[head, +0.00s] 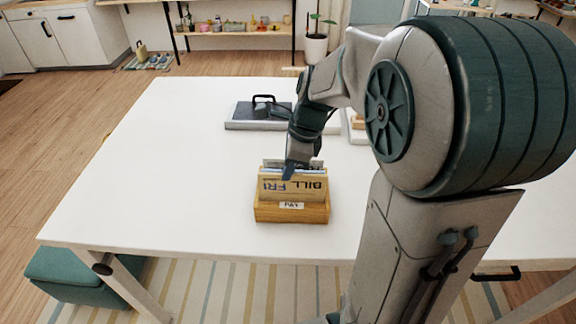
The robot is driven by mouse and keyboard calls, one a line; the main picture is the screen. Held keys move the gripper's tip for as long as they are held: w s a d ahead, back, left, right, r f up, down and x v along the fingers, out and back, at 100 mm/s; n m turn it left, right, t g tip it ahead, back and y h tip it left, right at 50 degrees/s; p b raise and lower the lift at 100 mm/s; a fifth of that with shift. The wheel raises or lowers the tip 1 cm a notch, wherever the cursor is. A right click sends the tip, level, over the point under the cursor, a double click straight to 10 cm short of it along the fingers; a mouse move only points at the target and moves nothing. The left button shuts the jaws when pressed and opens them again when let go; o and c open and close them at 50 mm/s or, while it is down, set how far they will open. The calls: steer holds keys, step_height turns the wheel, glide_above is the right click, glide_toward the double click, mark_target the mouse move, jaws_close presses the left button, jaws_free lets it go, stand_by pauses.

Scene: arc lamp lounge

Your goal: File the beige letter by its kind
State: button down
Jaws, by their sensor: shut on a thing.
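The beige letter (311,187) stands upright in a wooden box (292,213) on the white table. The letter's lower edge is hidden behind the box's front wall. The letter bears the print "BILL" and "FRI", which looks upside down from here. The box has a white label (291,205) reading "PAY". My gripper (288,174) is shut on the beige letter at its upper edge, one finger showing in front of it. Other pale and grey paper (308,163) shows just behind the letter.
A grey tray (240,123) with a black-handled thing (265,103) lies farther back on the table (170,165). Another pale tray (354,136) is partly hidden behind my arm. The table's left side is clear. A green stool (70,285) stands below the front left corner.

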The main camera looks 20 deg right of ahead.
steer(key=shift+f, duration=0.25)
steer(key=c, duration=1.5)
jaws_free()
steer(key=v, duration=1.4)
steer(key=shift+s+a+f+n+t+h, duration=0.45)
steer(key=shift+s+f+n, duration=1.55)
steer(key=shift+n, duration=1.65)
steer(key=shift+s+a+f+n+t+h, duration=0.4)
steer(key=shift+s+f+n, duration=1.15)
steer(key=shift+s+n, duration=1.5)
steer(key=shift+s+a+f+n+t+h, duration=0.45)
steer(key=shift+s+f+n, duration=1.3)
steer(key=shift+n, duration=2.45)
